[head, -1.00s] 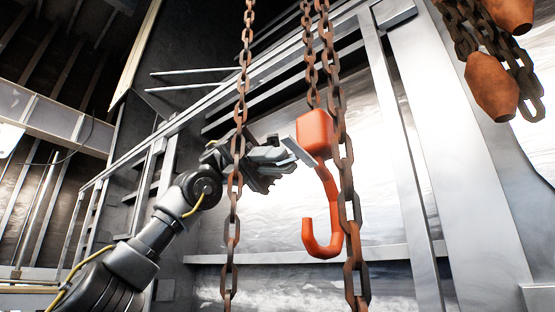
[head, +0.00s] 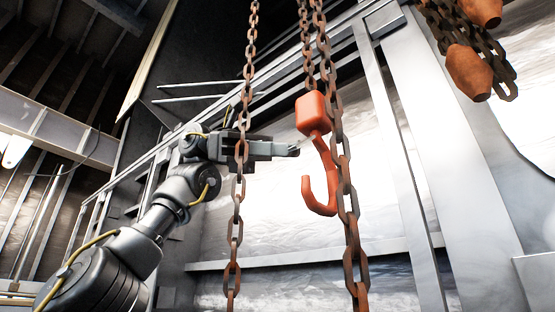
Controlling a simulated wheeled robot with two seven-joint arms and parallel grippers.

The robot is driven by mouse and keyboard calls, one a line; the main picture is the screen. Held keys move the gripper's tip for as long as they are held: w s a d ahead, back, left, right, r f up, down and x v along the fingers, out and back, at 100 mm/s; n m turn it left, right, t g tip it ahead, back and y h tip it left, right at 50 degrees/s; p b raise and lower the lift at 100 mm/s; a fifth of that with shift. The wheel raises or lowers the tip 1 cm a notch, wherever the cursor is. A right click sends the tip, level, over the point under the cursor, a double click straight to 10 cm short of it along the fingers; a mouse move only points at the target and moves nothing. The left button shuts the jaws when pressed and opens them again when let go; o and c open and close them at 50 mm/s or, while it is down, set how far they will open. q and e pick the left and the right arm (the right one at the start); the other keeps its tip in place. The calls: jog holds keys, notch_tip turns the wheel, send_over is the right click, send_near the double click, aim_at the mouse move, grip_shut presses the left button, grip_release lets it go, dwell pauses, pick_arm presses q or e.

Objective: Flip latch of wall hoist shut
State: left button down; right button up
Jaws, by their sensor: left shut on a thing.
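The wall hoist's orange hook (head: 331,180) hangs below its orange block (head: 311,115) on rusty chains, its opening facing left. My left gripper (head: 290,149) reaches in from the left, level with the top of the hook's opening. Its fingers are shut on the hook's small grey latch, which is mostly hidden at the fingertips. I cannot tell the latch's exact angle. A hanging chain passes in front of my left gripper's body. My right gripper is not in view.
A loose rusty chain (head: 236,220) hangs left of the hook, and another chain (head: 346,190) runs close along its right side. More chain with orange-brown weights (head: 468,72) hangs at the upper right. Grey metal framing (head: 405,170) stands behind.

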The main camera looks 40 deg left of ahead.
pick_arm(q)
jog(key=shift+w+f+m+t+h+b, duration=0.2)
jog(key=shift+w+f+m+t+b, duration=0.1)
jog(key=shift+m+t+b, duration=0.5)
jog(key=shift+w+f+m+t+h+b, duration=0.25)
jog(key=shift+m+t+b, duration=0.25)
jog(key=shift+m+b, duration=0.6)
jog(key=c, duration=1.5)
grip_release()
